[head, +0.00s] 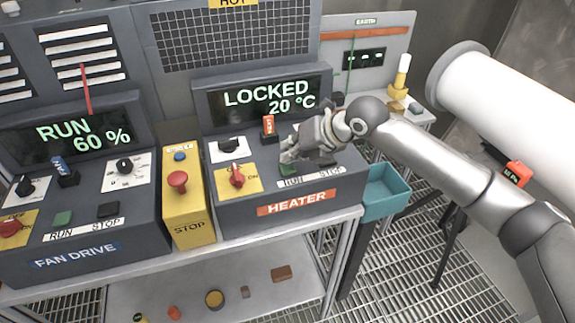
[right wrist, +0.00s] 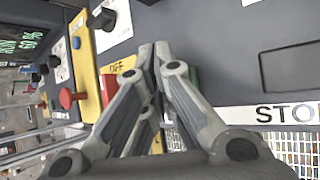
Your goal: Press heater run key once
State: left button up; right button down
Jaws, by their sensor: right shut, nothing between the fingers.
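The heater panel (head: 340,190) has a display (head: 265,100) reading LOCKED 20 °C. My right gripper (head: 287,157) is shut and empty, pointing down at the heater's RUN label (head: 293,182). The green heater run key (right wrist: 194,80) shows only as a sliver beside the fingers in the right wrist view; the gripper hides most of it. I cannot tell whether the fingertips touch it. The dark heater stop key (right wrist: 290,66) is to the right of the fingers. My left gripper is not in view.
A red rotary switch (head: 237,178) on a yellow plate and an orange-tagged key (head: 268,125) stand close to the gripper. A yellow stop box (head: 186,210) separates the heater from the fan drive panel (head: 75,246). A teal bin (head: 386,193) hangs at the right.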

aim_at(291, 166)
notch_tip(291, 166, up, 5)
jog(key=p, duration=0.4)
dwell(0.5)
jog(key=shift+d+f, duration=0.1)
dwell(0.4)
